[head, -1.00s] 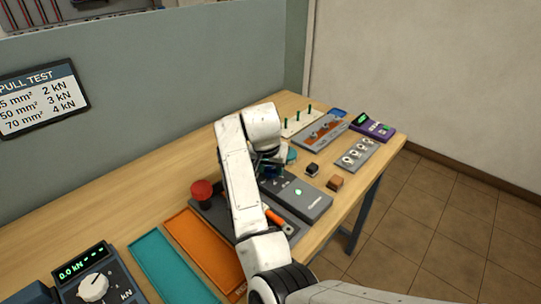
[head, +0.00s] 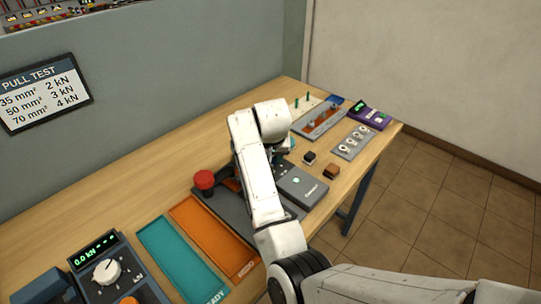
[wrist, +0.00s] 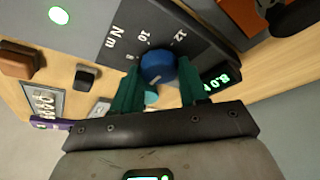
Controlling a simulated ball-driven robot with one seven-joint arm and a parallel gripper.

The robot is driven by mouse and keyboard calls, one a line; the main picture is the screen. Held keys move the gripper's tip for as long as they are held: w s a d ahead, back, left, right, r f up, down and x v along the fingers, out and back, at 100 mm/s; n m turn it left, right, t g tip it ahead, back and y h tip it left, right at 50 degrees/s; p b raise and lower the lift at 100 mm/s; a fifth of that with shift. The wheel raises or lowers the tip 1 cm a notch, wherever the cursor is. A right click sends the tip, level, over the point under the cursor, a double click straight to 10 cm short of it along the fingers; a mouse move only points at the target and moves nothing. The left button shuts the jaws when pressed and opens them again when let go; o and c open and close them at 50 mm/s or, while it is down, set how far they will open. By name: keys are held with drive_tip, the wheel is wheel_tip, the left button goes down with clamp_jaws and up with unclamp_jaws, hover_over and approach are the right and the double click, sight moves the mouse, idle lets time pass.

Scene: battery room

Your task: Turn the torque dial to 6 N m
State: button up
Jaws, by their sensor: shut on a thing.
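The blue torque dial (wrist: 157,66) sits on a dark grey panel (wrist: 112,58) in the wrist view, with white marks 10, 12 and "N m" around it. A green display (wrist: 222,82) beside it appears to read 8.0. My gripper (wrist: 160,80) has its two green fingers on either side of the dial, shut on it. A pale line shows on the dial's face. In the head view my arm hides the dial and most of my gripper.
Orange (head: 205,235) and teal (head: 180,258) trays lie nearer. Black (head: 309,158) and orange-brown (head: 331,172) blocks lie right of the panel. A pull tester (head: 105,271) sits at lower left.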

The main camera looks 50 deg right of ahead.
drive_tip(key=o, duration=1.1)
drive_tip(key=shift+c, duration=0.2)
drive_tip(key=v, duration=1)
drive_tip(key=shift+s+r, duration=0.2)
drive_tip(key=shift+r, duration=0.15)
drive_tip(key=shift+a, duration=0.1)
